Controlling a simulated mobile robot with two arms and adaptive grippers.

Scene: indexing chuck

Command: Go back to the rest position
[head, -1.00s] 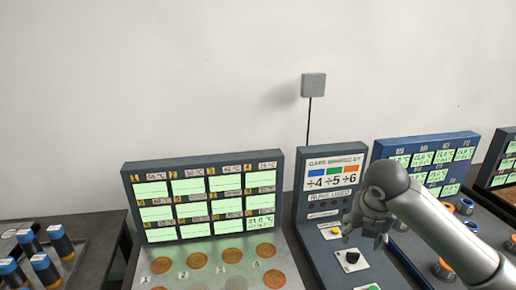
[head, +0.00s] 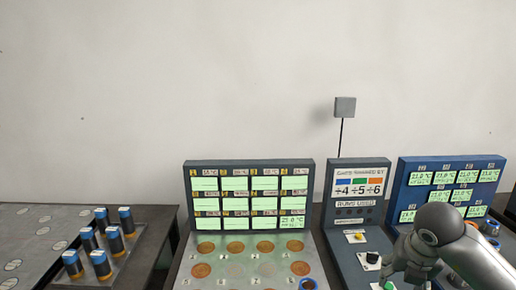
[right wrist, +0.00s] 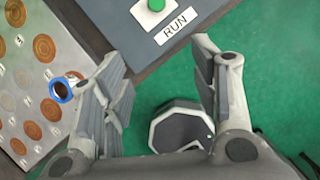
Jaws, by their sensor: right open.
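My right gripper (head: 408,280) is at the lower right of the head view, in front of the right side of the control box (head: 343,235). In the right wrist view it (right wrist: 157,55) is open, with nothing held between its fingers. The green RUN button (right wrist: 155,5) shows beyond the fingertips there, apart from them. My left gripper is not in view.
A plate with copper discs (head: 235,247) and a display panel (head: 250,182) stands left of the control box. A blue-rimmed piece (right wrist: 62,90) sits on the plate. Blue-capped cylinders (head: 100,262) stand at the left. A blue display panel (head: 452,172) is at the right.

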